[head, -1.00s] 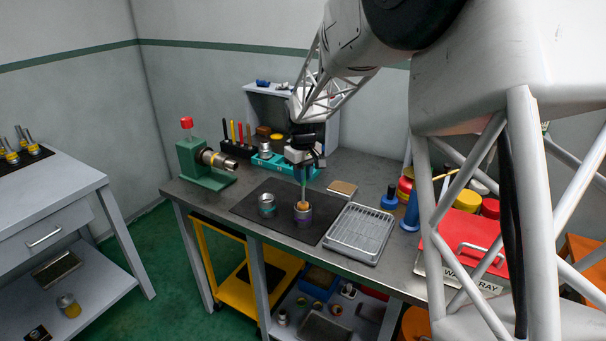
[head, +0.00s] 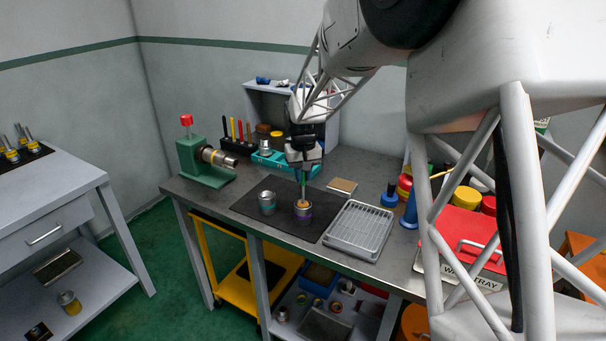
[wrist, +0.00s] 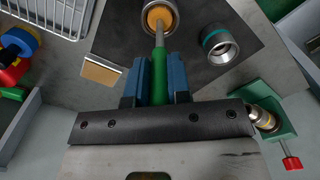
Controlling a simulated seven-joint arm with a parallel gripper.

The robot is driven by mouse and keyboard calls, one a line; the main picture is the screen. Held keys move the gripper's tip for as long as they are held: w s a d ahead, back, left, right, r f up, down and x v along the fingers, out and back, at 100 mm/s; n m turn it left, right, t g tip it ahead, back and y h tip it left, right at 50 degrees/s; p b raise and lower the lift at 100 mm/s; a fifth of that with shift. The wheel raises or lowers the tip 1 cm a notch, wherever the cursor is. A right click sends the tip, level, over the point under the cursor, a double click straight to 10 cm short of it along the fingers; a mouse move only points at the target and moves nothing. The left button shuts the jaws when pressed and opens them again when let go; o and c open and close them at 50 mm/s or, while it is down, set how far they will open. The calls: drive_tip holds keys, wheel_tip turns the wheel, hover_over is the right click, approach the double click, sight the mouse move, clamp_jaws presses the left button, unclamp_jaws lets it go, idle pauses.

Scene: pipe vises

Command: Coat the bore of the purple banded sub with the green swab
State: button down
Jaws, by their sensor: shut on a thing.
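The purple banded sub (head: 303,215) stands upright on the dark mat (head: 246,206). In the wrist view its rim (wrist: 174,8) shows at the top edge. My gripper (head: 304,164) is above the sub, shut on the green handle of the swab (head: 303,181). The wrist view shows the green swab (wrist: 159,76) between the two blue fingers of my gripper (wrist: 157,78). The swab's thin shaft leads to an orange head at the sub's mouth. The head is at least partly in the bore; how deep it sits is hard to tell.
A teal banded sub (head: 267,203) stands left of the purple one. A wire tray (head: 358,232) is at right, with a tan pad (head: 342,186) behind. A green vise (head: 203,163) holds a pipe at left. A teal rack (head: 272,159) stands behind my gripper.

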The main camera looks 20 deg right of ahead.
drive_tip(key=shift+r, duration=3.3)
wheel_tip(320, 180, up, 8)
idle(0.3)
idle(0.4)
drive_tip(key=w+a+f, duration=0.4)
drive_tip(key=w+f, duration=0.5)
drive_tip(key=w, duration=0.3)
drive_tip(key=shift+w+a+f, duration=0.15)
drive_tip(key=shift+w+f, duration=0.2)
idle(0.6)
